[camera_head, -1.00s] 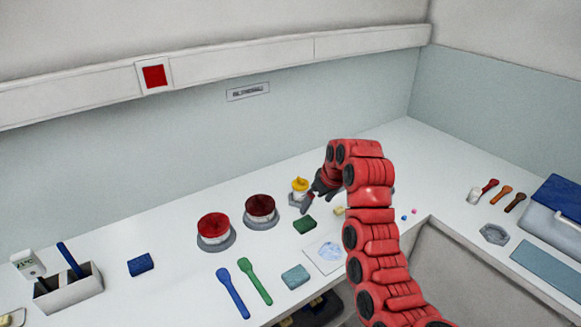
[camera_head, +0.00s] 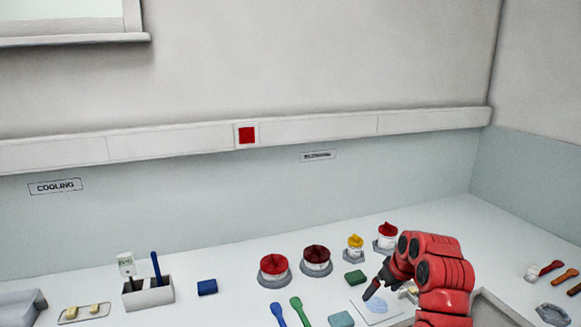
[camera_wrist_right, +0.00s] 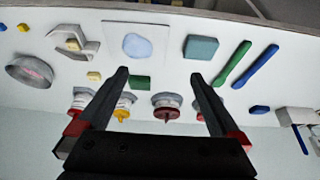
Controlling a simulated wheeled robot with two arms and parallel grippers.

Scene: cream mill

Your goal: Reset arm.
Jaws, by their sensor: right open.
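My red right arm comes in at the lower right of the head view. Its dark right gripper (camera_head: 373,289) points down and left, near the white sheet with a pale blue patch (camera_head: 376,306). In the right wrist view the two fingers of this gripper (camera_wrist_right: 159,78) stand wide apart with nothing between their tips. The green block (camera_wrist_right: 140,82) and a dark red-topped jar (camera_wrist_right: 166,107) show beyond them. My left gripper is not in view.
Two red-topped jars (camera_head: 274,267) (camera_head: 317,260), a yellow-topped pot (camera_head: 355,247) and another red-topped pot (camera_head: 387,236) stand along the counter. A blue spatula (camera_head: 278,314), a green spatula (camera_head: 297,311) and a teal block (camera_head: 341,319) lie in front. A red button (camera_head: 247,135) is on the wall.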

